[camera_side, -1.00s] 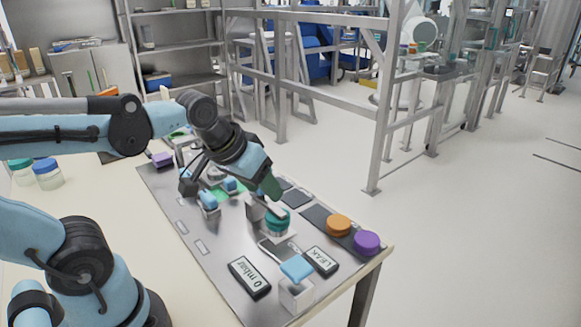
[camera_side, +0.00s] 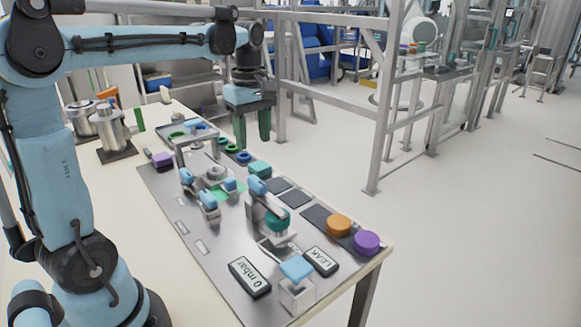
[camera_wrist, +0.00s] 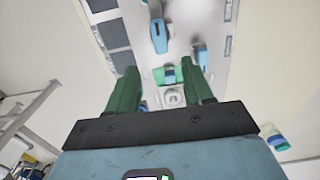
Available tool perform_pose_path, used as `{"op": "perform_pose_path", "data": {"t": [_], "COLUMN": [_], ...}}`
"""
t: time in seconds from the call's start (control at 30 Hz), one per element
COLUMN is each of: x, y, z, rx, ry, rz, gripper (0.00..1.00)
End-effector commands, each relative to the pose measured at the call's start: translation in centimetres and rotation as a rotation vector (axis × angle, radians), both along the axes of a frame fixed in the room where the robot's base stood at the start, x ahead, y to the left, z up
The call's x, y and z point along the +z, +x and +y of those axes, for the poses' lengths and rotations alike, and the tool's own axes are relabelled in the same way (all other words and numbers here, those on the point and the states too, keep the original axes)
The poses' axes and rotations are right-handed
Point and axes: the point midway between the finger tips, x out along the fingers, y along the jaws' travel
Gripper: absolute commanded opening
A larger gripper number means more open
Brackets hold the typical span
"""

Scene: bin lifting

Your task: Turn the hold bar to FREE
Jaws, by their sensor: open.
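My gripper (camera_side: 251,138) has green fingers pointing down, open and empty, raised above the far part of the metal panel (camera_side: 190,222). In the wrist view, my gripper (camera_wrist: 161,80) has its fingers spread apart, with panel parts visible between and beyond them. A blue-tipped lever (camera_side: 258,187) on a metal bracket stands by a round teal part (camera_side: 277,222) in the side view, apart from my gripper. Blue-handled clamps (camera_side: 208,199) flank a central grey fitting (camera_side: 215,173) on a green patch. I cannot tell which part is the hold bar, and no FREE marking is readable.
A "0 mbar" display (camera_side: 249,277) and a "LEAK" display (camera_side: 320,260) lie near the panel's front. A blue-topped clear block (camera_side: 296,281), orange knob (camera_side: 339,225) and purple knob (camera_side: 367,242) stand nearby. Metal canisters (camera_side: 110,128) stand at back left.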

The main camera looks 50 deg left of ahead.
Motion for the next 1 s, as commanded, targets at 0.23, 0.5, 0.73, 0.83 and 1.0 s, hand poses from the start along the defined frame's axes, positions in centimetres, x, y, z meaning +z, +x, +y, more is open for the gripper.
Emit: {"op": "perform_pose_path", "data": {"t": [0.23, 0.5, 0.73, 0.83, 1.0], "x": [-4.1, -8.0, -9.9, -10.2, -10.3], "y": [0.0, 0.0, 0.0, 0.0, 0.0], "z": [0.0, 0.0, 0.0, 0.0, 0.0], "rx": [-0.002, -0.003, -0.003, -0.003, -0.003], "ry": [0.001, 0.002, 0.002, 0.002, 0.002], "rz": [-0.002, -0.002, -0.003, -0.003, -0.003], "gripper": [0.51, 0.51, 0.51, 0.51, 0.51]}}
